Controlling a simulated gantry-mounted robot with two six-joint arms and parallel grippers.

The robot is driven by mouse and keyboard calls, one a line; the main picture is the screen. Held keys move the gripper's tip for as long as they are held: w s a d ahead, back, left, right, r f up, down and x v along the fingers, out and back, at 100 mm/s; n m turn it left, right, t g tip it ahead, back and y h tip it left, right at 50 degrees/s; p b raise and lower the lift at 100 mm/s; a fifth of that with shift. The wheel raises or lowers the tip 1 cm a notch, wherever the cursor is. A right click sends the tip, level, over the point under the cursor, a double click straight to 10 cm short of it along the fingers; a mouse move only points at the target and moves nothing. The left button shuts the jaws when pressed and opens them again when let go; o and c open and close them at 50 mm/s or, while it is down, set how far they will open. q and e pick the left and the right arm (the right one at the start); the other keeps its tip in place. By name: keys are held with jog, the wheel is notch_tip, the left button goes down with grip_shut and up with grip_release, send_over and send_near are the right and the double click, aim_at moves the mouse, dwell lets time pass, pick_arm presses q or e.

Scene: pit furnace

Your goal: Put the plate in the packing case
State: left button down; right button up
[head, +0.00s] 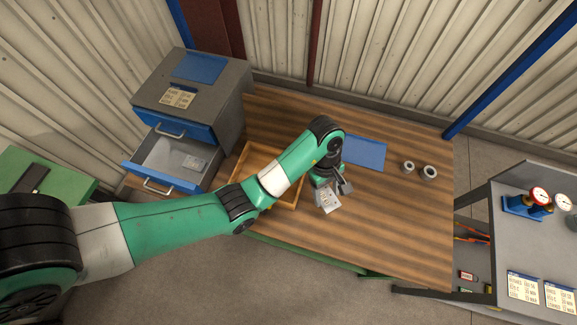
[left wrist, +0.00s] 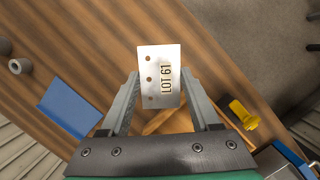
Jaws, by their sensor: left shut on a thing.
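The plate (left wrist: 160,77) is a pale metal rectangle marked "LOT 61" with small holes along one side. My left gripper (left wrist: 160,90) is shut on it, with a finger at each side. In the head view the plate (head: 328,201) shows below my left gripper (head: 330,186), above the wooden table. The packing case (head: 290,206) seems to be the shallow, light-wood box on the table, left of the plate. My left arm covers much of it, so its inside is mostly hidden. My right gripper is not in view.
A grey cabinet (head: 236,83) with an open drawer (head: 163,157) stands left of the case; a light card or plate lies in the drawer. A blue sheet (head: 365,153) and two grey rings (head: 408,167) lie on the table. A gauge cart (head: 520,180) stands right.

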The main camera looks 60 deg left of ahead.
pick_arm(q)
jog(key=s+a+n+t+p, duration=0.15)
jog(key=s+a+n, duration=0.3)
jog(key=s, duration=0.45)
jog(key=s+a+n+t+p, duration=0.1)
jog(key=s+a+n+p, duration=0.3)
jog(key=s, duration=0.5)
jog(key=shift+g+y, duration=0.25)
jog(key=shift+y, duration=0.05)
jog(key=w+a+f+b, duration=0.5)
jog(key=a+f+b, duration=0.1)
jog(key=a, duration=0.1)
jog(key=w+a+f+b, duration=0.3)
jog(key=b, duration=0.1)
jog(key=shift+w+a+f, duration=0.3)
jog(key=shift+w, duration=0.05)
jog(key=shift+w+a+f, duration=0.15)
jog(key=shift+w+a, duration=0.05)
jog(key=shift+w+a+f, duration=0.1)
jog(key=shift+f, duration=0.2)
jog(key=shift+f+b, duration=0.65)
jog(key=shift+f, duration=0.9)
jog(key=shift+w, duration=0.1)
